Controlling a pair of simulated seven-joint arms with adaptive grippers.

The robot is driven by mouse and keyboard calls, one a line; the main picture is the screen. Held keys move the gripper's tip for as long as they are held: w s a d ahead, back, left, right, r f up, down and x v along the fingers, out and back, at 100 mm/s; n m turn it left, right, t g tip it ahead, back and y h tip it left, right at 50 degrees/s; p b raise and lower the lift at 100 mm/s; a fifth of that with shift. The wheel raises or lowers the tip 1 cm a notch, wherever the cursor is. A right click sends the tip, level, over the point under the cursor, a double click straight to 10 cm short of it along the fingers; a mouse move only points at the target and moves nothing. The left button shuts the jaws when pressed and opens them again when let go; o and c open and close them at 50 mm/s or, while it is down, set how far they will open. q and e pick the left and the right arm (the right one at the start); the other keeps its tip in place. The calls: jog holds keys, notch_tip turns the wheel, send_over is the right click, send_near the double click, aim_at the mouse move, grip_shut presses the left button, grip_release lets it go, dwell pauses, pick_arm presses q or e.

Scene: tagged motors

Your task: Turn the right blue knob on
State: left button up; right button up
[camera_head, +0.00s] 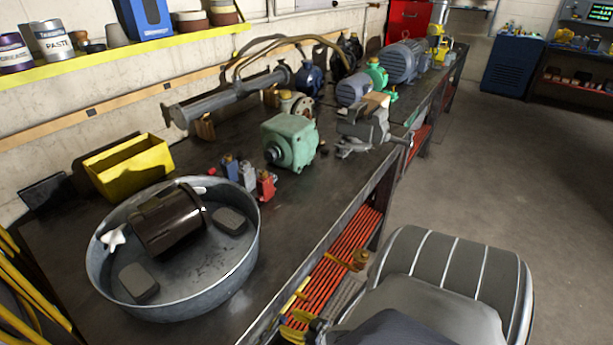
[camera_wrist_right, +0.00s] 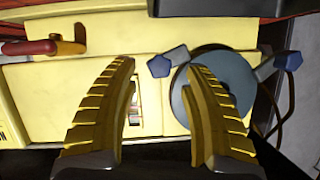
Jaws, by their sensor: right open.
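In the right wrist view, a yellow panel (camera_wrist_right: 60,90) fills the middle. Two blue-tipped knobs show on it: a left one (camera_wrist_right: 160,66) and a right one (camera_wrist_right: 289,61), each on a grey stem, either side of a round grey-blue disc (camera_wrist_right: 235,80). My right gripper (camera_wrist_right: 161,72) is open, with its ribbed yellow fingers pointing at the panel. In the picture the left knob lies between the fingertips, and the right knob lies right of the right finger. Contact cannot be told.
A red handle (camera_wrist_right: 30,47) sits at the panel's left, and dark cables hang at its right. The workbench (camera_head: 290,220) holds a metal tub (camera_head: 245,265), a yellow bin (camera_head: 130,165), a green motor (camera_head: 291,141) and a vise (camera_head: 365,130).

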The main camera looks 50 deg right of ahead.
jog(key=v, duration=0.8)
jog(key=shift+s, duration=0.15)
